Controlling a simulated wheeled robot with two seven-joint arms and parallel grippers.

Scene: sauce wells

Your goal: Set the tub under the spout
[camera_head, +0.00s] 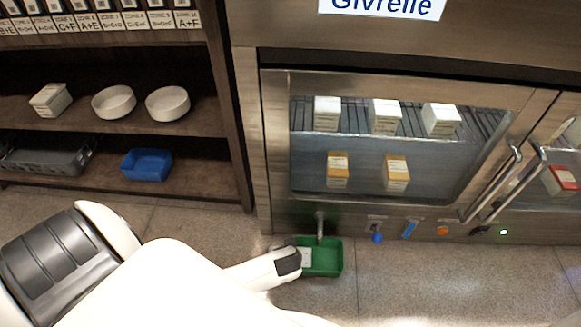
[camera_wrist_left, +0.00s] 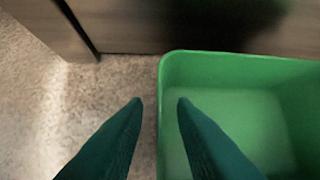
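The green tub (camera_head: 334,262) stands on the floor against the front of the steel cabinet. The spout (camera_head: 320,226), a short metal pipe on the cabinet front, hangs down over the tub's back part in the head view. My left gripper (camera_head: 300,258) is at the tub's left side. In the left wrist view its fingers (camera_wrist_left: 160,104) are apart, one on each side of the line of the tub's left wall (camera_wrist_left: 163,120). A gap shows between the fingertips, and the right one is over the tub's inside (camera_wrist_left: 240,115). My right gripper is out of view.
The steel cabinet (camera_head: 280,150) has a glass door with boxes inside and long handles (camera_head: 495,185). A blue knob (camera_head: 377,237) and other controls sit right of the spout. A shelf at left holds white bowls (camera_head: 114,102), a blue tub (camera_head: 147,164) and a grey crate (camera_head: 45,160). Floor at right is clear.

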